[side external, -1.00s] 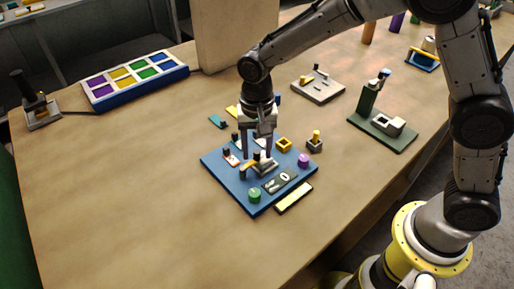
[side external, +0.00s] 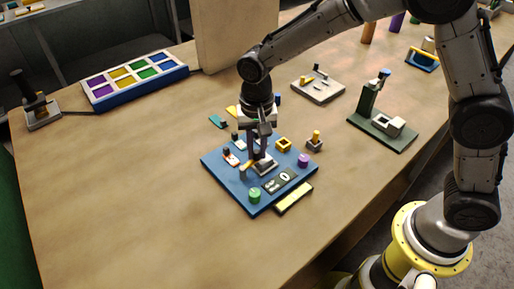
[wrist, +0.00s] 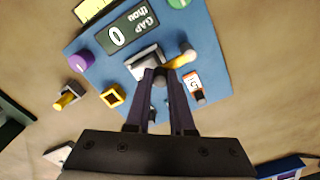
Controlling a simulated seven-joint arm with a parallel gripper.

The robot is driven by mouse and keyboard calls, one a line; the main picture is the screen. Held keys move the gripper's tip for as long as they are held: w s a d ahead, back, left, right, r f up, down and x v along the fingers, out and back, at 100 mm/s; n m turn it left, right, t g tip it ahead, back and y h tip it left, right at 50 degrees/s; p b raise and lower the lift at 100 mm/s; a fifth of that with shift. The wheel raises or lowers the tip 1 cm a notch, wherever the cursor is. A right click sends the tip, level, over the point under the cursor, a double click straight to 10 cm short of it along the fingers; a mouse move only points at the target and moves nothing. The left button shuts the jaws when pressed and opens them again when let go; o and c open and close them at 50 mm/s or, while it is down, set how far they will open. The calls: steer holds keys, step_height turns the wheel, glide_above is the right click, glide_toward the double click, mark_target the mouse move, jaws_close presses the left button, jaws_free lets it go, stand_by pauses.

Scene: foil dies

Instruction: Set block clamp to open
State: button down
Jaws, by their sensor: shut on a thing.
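The block clamp sits on the blue board (side external: 222,170), with a grey block (side external: 266,167) and a yellow arm ending in a grey knob. In the wrist view the grey block (wrist: 146,59) lies just beyond my fingertips, and the yellow arm (wrist: 178,62) points to the right. My gripper (side external: 257,154) points down over the clamp; its fingers (wrist: 160,74) are shut on a small grey upright piece, apparently the clamp's handle. The fingers hide most of that piece and where it joins the clamp.
The board also carries a display reading "GAP thou 0" (wrist: 129,27), a green knob (side external: 254,195), a purple knob (side external: 303,160), a yellow square ring (side external: 283,144) and an orange-and-white labelled part (wrist: 193,86). A green stand (side external: 371,125) is at right. Bare table lies left.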

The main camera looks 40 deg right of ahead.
steer(key=shift+w, duration=0.1)
steer(key=n, duration=0.1)
steer(key=w+n, duration=0.1)
steer(key=n, duration=0.3)
steer(key=shift+w+a, duration=0.25)
steer(key=shift+w, duration=0.1)
steer(key=n, duration=0.2)
steer(key=w+a+n, duration=0.1)
steer(key=n, duration=0.1)
steer(key=shift+w+n, duration=0.2)
steer(key=shift+n, duration=0.1)
steer(key=n, duration=0.1)
steer(key=a+n, duration=0.1)
steer(key=n, duration=0.2)
steer(key=shift+w+a, duration=0.25)
steer(key=shift+w, duration=0.15)
steer(key=shift+w+a+r+n, duration=0.1)
steer(key=shift+a+n, duration=0.25)
steer(key=shift+n, duration=0.65)
steer(key=shift+w+a+n, duration=0.1)
steer(key=shift+a+n, duration=0.25)
steer(key=shift+n, duration=0.65)
steer(key=shift+a, duration=0.1)
steer(key=c, duration=0.8)
jaws_free()
steer(key=shift+s, duration=0.1)
